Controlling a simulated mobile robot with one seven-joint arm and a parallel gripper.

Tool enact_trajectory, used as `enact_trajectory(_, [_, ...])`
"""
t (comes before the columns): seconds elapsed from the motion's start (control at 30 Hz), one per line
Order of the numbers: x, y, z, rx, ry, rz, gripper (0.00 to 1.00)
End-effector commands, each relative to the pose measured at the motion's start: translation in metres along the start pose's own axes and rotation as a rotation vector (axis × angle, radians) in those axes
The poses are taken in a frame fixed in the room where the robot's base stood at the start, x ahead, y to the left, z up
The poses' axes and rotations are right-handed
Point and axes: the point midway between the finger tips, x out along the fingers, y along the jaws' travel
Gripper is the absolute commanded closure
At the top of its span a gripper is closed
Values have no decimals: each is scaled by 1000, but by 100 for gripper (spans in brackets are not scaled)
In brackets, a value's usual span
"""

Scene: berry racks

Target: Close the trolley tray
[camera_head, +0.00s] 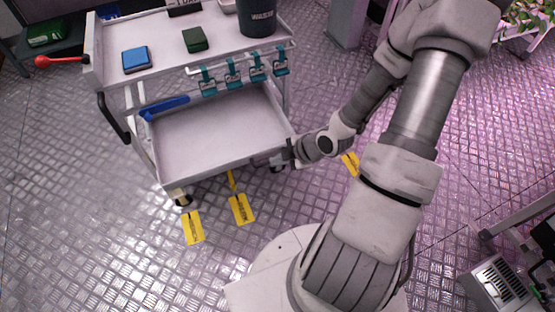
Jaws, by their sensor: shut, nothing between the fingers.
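The white trolley (108,66) stands at the upper left. Its lower tray (205,135) sits beneath the top shelf, and its floor and front edge show in front of the shelf. A long blue item (165,106) lies at the tray's back left. My gripper (287,154) is shut and empty at the tray's front right corner. It is close to the front edge; I cannot tell whether it touches. The back of the tray is partly hidden by the shelf edge and hanging clips.
The top shelf holds a blue box (136,59), a green box (195,39) and a dark waste bin (258,17). Several teal clips (233,72) hang from its edge. Yellow floor labels (242,208) lie in front. The floor at left is clear.

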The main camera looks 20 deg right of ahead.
Motion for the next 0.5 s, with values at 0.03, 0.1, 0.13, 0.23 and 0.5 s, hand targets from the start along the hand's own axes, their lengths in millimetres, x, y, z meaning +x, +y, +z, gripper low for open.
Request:
enact_trajectory(0.03, [17, -3, 1, -2, 3, -3, 100])
enact_trajectory(0.1, [33, -3, 2, -1, 2, -3, 100])
enact_trajectory(0.13, [39, -4, 2, -2, 2, -4, 100])
enact_trajectory(0.23, [60, -3, 2, 0, 1, -4, 100])
enact_trajectory(0.5, [82, 26, 1, 2, -2, 1, 100])
